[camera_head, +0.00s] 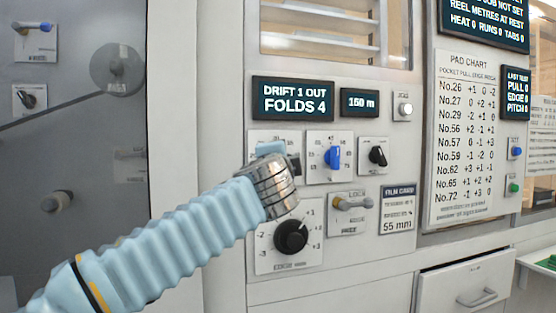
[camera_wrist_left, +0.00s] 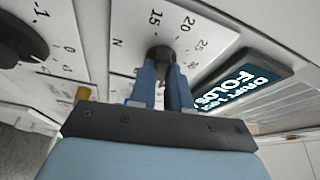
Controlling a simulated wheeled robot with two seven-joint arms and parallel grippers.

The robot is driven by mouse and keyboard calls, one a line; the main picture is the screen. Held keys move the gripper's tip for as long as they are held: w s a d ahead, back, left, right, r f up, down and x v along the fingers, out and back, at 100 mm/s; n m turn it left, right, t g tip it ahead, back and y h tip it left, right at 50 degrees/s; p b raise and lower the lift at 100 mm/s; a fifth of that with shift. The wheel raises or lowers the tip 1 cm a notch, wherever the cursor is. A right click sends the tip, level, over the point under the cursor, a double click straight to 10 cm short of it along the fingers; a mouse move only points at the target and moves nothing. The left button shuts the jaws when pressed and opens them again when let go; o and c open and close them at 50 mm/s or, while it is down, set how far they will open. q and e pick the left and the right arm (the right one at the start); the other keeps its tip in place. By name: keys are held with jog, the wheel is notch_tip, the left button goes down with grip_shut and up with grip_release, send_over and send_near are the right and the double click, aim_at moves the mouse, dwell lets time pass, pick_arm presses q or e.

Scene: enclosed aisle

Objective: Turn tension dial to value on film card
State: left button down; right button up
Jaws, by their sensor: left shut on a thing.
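My left gripper (camera_head: 275,155) reaches from the lower left to a dial plate (camera_head: 257,137) on the machine panel and hides most of it. In the left wrist view my left gripper (camera_wrist_left: 165,80) has its two blue fingers shut on a dark dial knob (camera_wrist_left: 159,53). The scale around this tension dial shows 15, 20, 25, 30 and an N; its pointer is hidden. The film card (camera_head: 398,208) at the lower right of the controls reads "55 mm"; its smaller lines are too blurred to read. My right gripper is in neither view.
A blue knob (camera_head: 333,157), a black knob (camera_head: 378,154), a lever (camera_head: 352,203) and a large black edge dial (camera_head: 291,236) surround the held dial. Displays (camera_head: 292,99) sit above. A pad chart (camera_head: 469,140) hangs right. A drawer (camera_head: 468,282) is below.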

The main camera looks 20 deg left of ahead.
pick_arm(q)
jog(key=c, duration=1.1)
grip_release()
jog(key=b+v, duration=0.3)
jog(key=v, duration=1)
jog(key=shift+s, duration=0.4)
jog(key=shift+f, duration=0.1)
